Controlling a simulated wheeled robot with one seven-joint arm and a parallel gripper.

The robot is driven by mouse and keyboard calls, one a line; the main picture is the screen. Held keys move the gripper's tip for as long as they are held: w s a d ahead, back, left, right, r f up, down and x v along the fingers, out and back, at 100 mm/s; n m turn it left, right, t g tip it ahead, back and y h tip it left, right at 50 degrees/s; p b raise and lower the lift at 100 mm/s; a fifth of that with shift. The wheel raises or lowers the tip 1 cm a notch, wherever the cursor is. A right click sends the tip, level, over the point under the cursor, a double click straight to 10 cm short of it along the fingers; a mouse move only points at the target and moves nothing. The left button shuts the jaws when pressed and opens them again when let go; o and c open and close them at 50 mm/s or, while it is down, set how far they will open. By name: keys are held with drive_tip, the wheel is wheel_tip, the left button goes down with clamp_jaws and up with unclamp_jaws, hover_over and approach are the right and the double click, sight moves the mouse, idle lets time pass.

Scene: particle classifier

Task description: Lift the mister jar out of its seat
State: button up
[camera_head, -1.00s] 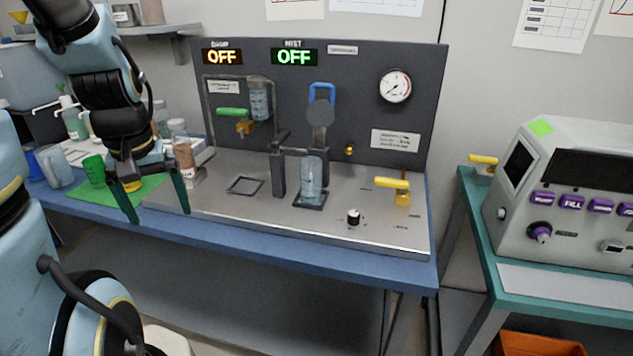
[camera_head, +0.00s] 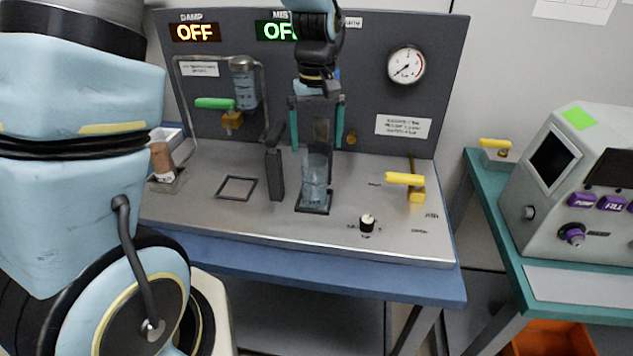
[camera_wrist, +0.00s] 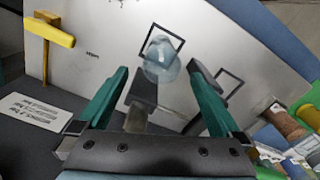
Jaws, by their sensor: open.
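The mister jar (camera_head: 315,182) is a clear, bluish glass cylinder standing upright in a dark square seat (camera_head: 313,209) on the metal deck. My gripper (camera_head: 317,140) is open above and behind the jar, with its green fingers pointing down. The fingers look apart from the jar. In the wrist view the jar (camera_wrist: 161,66) shows end-on between the open fingertips, and the gripper holds nothing. A dark post (camera_head: 275,173) stands close to the left of the jar. My gripper hides part of the panel fittings behind the jar.
An empty square frame (camera_head: 237,188) lies left of the post. A green-handled valve (camera_head: 215,103) and a second jar (camera_head: 243,85) are on the back panel (camera_head: 350,60), which limits room behind.

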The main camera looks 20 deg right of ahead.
sight(314, 164)
drive_tip(key=shift+w+a+f+p, duration=0.15)
drive_tip(key=shift+f+p, duration=0.5)
drive_tip(key=shift+f, duration=1.15)
drive_tip(key=shift+w+f+p, duration=0.1)
drive_tip(key=shift+f+p, duration=0.5)
drive_tip(key=shift+f, duration=1.15)
clamp_jaws()
